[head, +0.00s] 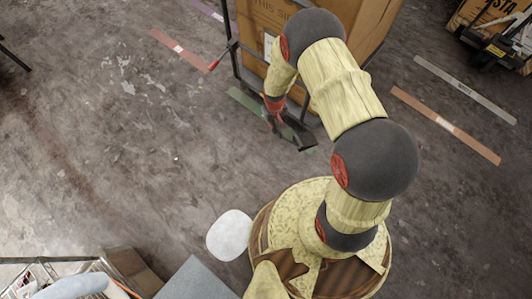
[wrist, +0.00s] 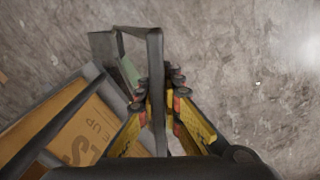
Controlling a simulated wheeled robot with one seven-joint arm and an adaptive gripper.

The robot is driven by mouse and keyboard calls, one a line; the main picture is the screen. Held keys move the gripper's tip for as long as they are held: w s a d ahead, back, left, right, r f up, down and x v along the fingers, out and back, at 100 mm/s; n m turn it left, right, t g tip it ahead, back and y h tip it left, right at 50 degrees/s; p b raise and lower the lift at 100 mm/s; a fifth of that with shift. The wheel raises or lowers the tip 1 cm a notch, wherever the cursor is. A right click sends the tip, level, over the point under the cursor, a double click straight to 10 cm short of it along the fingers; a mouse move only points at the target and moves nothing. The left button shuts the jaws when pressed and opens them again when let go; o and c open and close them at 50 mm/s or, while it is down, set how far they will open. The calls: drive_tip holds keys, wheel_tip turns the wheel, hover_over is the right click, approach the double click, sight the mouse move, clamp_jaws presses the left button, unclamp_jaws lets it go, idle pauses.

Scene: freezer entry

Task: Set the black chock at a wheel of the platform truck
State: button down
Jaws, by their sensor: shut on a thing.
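The black chock (head: 298,133) is low at the floor near the lower edge of the platform truck (head: 236,62) in the head view. My gripper (head: 273,106) is shut on it. In the wrist view the yellow fingers (wrist: 158,98) close on a dark bar of the chock (wrist: 155,60), and its frame reaches to the upper left. The truck (wrist: 92,76) lies to the left there, carrying a large cardboard box (wrist: 85,135). I cannot make out a truck wheel, nor tell whether the chock touches the floor or the truck.
A green floor strip (head: 245,100) runs beneath the chock area. Orange (head: 445,125) and pale (head: 465,88) strips mark the floor at right. Another loaded item (head: 495,38) stands at upper right. Cartons (head: 130,270) are at lower left. The left floor is largely clear.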

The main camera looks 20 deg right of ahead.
drive_tip(key=s+a+f+n+b, duration=0.1)
drive_tip(key=a+f+n, duration=0.1)
drive_tip(key=f, duration=0.8)
drive_tip(key=s+a+f+n+b, duration=0.1)
drive_tip(key=s+a+f+n, duration=0.1)
drive_tip(key=f, duration=0.9)
drive_tip(key=shift+a+f+n, duration=0.15)
drive_tip(key=shift+a+n, duration=0.65)
drive_tip(key=shift+a, duration=0.3)
drive_tip(key=shift+d+b, duration=0.1)
drive_tip(key=shift+b, duration=0.25)
drive_tip(key=w+d+f+p, duration=0.1)
drive_tip(key=w+d+p, duration=0.2)
drive_tip(key=w+d, duration=0.6)
drive_tip(key=shift+d+f, duration=0.25)
drive_tip(key=shift+d, duration=1.7)
drive_tip(key=shift+f, duration=0.2)
drive_tip(key=c, duration=1.9)
unclamp_jaws()
